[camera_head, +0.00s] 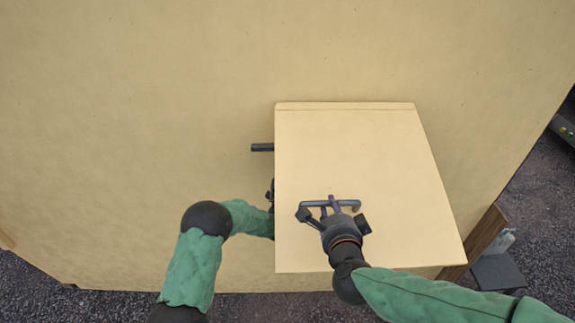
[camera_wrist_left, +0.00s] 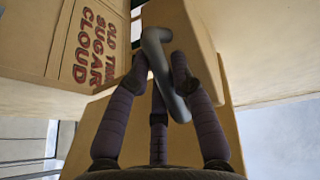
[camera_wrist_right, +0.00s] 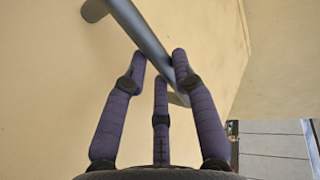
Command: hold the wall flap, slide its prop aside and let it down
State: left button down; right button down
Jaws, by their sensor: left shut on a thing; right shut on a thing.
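The wall flap (camera_head: 360,150) is a flat tan panel standing out from the tan wall, with a grey bar handle (camera_head: 316,203) on its face. My right gripper (camera_head: 333,205) is shut on this handle; the right wrist view shows its fingers around the grey bar (camera_wrist_right: 142,28). My left arm reaches in beside the flap's left edge, and the flap hides its gripper in the head view. In the left wrist view, my left gripper (camera_wrist_left: 160,68) is shut on a curved grey piece (camera_wrist_left: 157,45), apparently the prop's grip. The rest of the prop is hard to make out.
A dark rod (camera_head: 262,147) sticks out left of the flap. The wall (camera_head: 130,130) is otherwise bare there. A brown board (camera_head: 484,238), a dark box (camera_head: 498,272) and a small bottle stand at the right. The left wrist view shows a lettered panel (camera_wrist_left: 95,45).

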pick_arm(q)
jog(key=a, duration=0.7)
jog(key=shift+a, duration=0.25)
jog(key=c, duration=1)
grip_release()
jog(key=shift+a, duration=0.1)
jog(key=shift+c, duration=0.2)
jog(key=shift+f, duration=0.1)
jog(key=v, duration=1.2)
